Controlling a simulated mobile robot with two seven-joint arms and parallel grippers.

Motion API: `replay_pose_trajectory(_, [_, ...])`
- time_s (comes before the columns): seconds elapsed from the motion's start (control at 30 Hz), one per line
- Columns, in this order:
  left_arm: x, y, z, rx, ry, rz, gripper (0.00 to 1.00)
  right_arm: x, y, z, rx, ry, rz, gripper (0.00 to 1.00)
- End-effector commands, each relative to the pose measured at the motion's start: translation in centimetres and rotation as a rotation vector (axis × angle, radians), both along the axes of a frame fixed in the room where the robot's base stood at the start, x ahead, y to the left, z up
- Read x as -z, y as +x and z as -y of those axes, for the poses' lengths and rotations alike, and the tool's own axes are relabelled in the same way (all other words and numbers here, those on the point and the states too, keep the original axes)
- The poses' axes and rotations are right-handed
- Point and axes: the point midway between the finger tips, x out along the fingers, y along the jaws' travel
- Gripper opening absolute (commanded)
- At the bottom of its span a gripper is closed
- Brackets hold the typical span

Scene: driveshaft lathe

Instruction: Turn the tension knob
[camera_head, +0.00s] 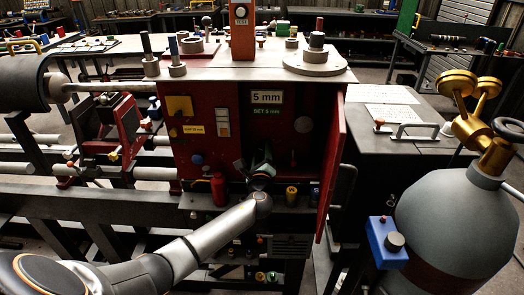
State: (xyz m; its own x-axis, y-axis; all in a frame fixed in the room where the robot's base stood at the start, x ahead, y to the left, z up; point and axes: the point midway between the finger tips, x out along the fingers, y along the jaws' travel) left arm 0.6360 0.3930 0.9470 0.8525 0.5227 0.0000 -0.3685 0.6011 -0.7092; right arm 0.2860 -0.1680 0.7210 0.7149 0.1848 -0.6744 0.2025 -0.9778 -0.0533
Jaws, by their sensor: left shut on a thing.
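The red lathe cabinet (205,155) stands in the middle of the head view, with its door (335,160) open at the right. My left arm reaches up from the lower left. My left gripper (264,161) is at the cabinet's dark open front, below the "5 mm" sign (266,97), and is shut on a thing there. The gripper hides that thing, which seems to be the tension knob; I cannot see how it is turned. A smaller "SET" label (266,111) sits under the sign. My right gripper is not in view.
The open door is close on the right of my left gripper. A red bottle (218,188) and small yellow (291,195) and blue (314,194) parts sit low at the cabinet front. A large grey gas cylinder (450,225) stands at the right.

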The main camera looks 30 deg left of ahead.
Motion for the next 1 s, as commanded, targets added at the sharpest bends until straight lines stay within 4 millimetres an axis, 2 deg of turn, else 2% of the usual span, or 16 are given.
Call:
replay_pose_trajectory(0.37, [0.13,-0.03,0.03,0.000,0.004,-0.004,0.00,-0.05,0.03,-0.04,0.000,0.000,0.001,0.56])
replay_pose_trajectory(0.4, [0.13,-0.03,0.03,0.000,0.004,-0.004,0.53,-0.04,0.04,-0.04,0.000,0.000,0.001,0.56])
replay_pose_trajectory(0.67, [0.06,-0.01,0.02,0.000,0.002,-0.003,0.81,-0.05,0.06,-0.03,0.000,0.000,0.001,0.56])
replay_pose_trajectory(1.0, [0.07,-0.40,0.26,0.001,0.002,-0.002,0.81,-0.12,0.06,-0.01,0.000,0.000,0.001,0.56])
